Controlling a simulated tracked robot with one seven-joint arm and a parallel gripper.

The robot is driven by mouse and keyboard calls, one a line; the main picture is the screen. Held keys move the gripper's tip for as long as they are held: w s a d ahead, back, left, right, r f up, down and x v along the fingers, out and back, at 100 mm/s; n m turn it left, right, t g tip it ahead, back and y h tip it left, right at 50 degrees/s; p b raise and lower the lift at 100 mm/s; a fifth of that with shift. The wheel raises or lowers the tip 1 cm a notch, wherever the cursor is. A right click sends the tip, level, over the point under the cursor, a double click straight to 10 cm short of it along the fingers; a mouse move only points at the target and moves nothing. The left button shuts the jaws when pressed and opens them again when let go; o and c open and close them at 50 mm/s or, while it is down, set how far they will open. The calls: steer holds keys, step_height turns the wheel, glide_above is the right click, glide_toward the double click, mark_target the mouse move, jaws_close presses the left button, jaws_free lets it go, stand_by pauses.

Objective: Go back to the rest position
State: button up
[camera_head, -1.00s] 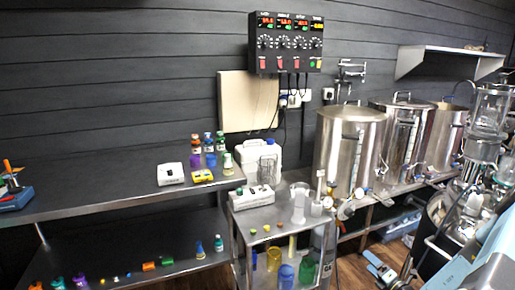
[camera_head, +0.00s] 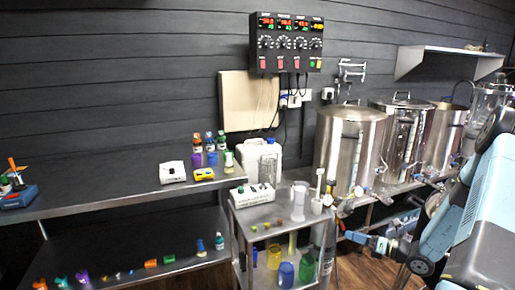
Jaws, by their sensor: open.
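My arm comes in from the right edge in light blue and dark grey and covers the lower right of the view. What looks like my gripper (camera_head: 347,237) is its small far end, low in front of the kettles and right of the small steel cart. It looks open and empty, touching nothing that I can see. Its fingers are small in the picture.
A steel cart (camera_head: 240,216) holds small caps and cylinders. Steel kettles (camera_head: 345,150) stand behind. A long bench (camera_head: 100,189) with bottles is on the left, above a lower shelf (camera_head: 130,262) with small coloured items. Wooden floor shows right of the cart.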

steer(key=s+a+r+n+g+h, duration=0.2)
steer(key=s+a+r+n+g, duration=0.4)
steer(key=r+n, duration=0.35)
steer(key=s+a+r+n+g+h, duration=0.2)
steer(key=s+a+r+n+g, duration=0.4)
steer(key=r+n, duration=0.35)
steer(key=s+r+n+t+h, duration=0.6)
steer(key=s+r+n+h, duration=0.3)
steer(key=s+r+n, duration=0.4)
steer(key=shift+s+r+n+t, duration=0.35)
steer(key=shift+s+r, duration=1.2)
steer(key=shift+s, duration=0.7)
